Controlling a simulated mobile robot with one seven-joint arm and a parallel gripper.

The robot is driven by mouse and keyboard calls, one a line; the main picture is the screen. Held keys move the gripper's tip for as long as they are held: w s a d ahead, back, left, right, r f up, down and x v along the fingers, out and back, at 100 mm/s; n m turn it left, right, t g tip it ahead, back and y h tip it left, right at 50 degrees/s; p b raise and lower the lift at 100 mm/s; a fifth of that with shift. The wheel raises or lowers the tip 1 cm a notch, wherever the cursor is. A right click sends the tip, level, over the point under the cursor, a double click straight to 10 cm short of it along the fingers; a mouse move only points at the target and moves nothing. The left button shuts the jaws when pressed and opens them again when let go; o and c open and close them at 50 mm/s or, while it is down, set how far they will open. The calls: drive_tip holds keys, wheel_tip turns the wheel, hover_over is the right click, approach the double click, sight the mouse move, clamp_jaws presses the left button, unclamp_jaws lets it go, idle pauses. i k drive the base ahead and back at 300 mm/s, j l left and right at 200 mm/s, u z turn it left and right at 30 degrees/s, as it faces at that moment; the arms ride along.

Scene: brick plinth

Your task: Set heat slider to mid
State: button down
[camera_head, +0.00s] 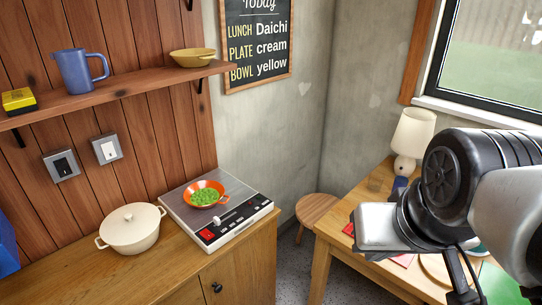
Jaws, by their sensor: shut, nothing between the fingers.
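My gripper (463,291) is at the lower right, over the wooden table, well away from the hotplate. Its dark fingers point down and are shut and empty. The fingertips are partly cut off by the frame's bottom edge.
A shelf (115,92) hangs above. A round stool (316,206) and a table (352,201) with a lamp (411,133) are right of the counter.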

sight(217, 221)
drive_tip(key=u, duration=1)
